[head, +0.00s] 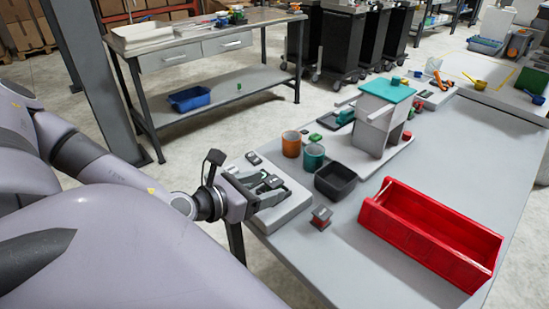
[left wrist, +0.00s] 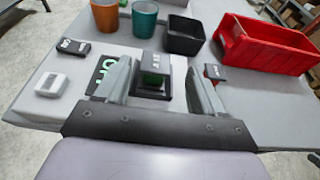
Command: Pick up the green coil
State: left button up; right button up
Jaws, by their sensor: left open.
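In the head view my left gripper (head: 268,186) is low over the grey tray (head: 286,212) at the table's near left edge. My right gripper is in neither view.
An orange cup (head: 291,144), a teal cup (head: 313,158), a black bin (head: 335,180) and a red crate (head: 385,222) stand close by. A grey dispenser with teal top (head: 386,90) rises behind.

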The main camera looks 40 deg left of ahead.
aim_at(271, 181)
pick_arm(q)
jog(key=shift+w+a, duration=0.1)
jog(key=shift+w, duration=0.2)
jog(key=shift+w, duration=0.1)
jog(key=shift+w+f+b, duration=0.2)
jog(key=shift+w+b, duration=0.15)
jog(key=shift+b, duration=0.05)
jog(key=shift+b+x, duration=1.1)
jog(key=shift+x, duration=0.05)
jog(key=shift+w+a, duration=0.15)
jog(key=shift+w, duration=0.05)
jog(key=shift+x, duration=0.8)
